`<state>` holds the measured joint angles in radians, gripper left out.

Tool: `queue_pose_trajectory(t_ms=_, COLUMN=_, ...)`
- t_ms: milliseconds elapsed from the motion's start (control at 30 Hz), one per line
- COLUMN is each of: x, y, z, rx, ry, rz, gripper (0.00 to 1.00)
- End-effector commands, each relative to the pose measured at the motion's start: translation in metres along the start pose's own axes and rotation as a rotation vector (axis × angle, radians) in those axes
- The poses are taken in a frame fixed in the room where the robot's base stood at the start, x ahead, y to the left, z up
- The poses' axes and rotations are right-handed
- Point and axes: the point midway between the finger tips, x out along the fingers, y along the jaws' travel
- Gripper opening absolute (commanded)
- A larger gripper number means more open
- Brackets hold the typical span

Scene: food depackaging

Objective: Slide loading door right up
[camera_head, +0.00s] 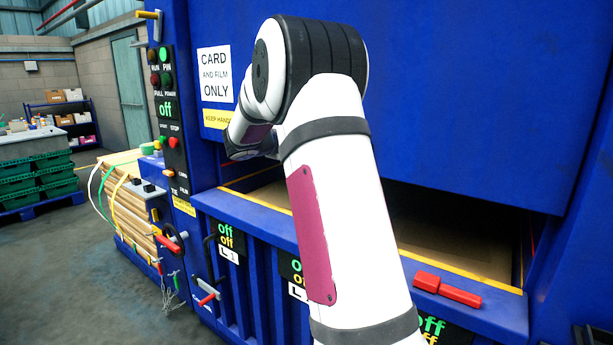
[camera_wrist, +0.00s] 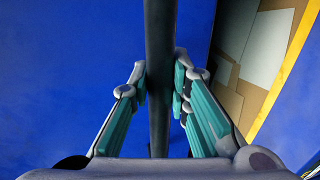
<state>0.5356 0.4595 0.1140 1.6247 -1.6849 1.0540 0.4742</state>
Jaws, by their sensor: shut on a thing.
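The loading door (camera_head: 480,90) is a large blue panel across the upper right of the head view. Its lower edge stands above an open gap with brown cardboard (camera_head: 455,245) inside. In the wrist view my gripper (camera_wrist: 160,85) has its teal fingers on both sides of a dark bar handle (camera_wrist: 160,40) and is shut on it. The blue panel (camera_wrist: 75,65) lies behind the handle, and cardboard (camera_wrist: 255,45) shows through the gap at the right. In the head view my arm hides the fingers and the handle.
A blue front wall with a yellow-edged sill (camera_head: 260,203) runs below the gap, with a red latch (camera_head: 447,290) on it. A control panel (camera_head: 167,105) stands at the left. Bundled boards (camera_head: 130,210) stand beside the machine. Open floor (camera_head: 50,260) lies further left.

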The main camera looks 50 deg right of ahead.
Motion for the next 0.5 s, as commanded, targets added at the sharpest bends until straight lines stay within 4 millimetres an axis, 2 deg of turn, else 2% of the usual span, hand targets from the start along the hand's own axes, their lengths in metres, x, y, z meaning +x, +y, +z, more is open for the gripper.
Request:
queue_pose_trajectory(t_ms=33, x=-0.007, y=0.029, z=0.0, rx=0.013, ry=0.004, rz=0.018, gripper=0.0)
queue_pose_trajectory(t_ms=100, x=-0.012, y=0.054, z=0.0, rx=0.013, ry=0.004, rz=0.016, gripper=0.0)
queue_pose_trajectory(t_ms=300, x=-0.025, y=0.119, z=0.002, rx=0.01, ry=0.003, rz=0.015, gripper=0.0)
queue_pose_trajectory(t_ms=500, x=-0.035, y=0.17, z=0.002, rx=0.008, ry=0.003, rz=0.013, gripper=0.0)
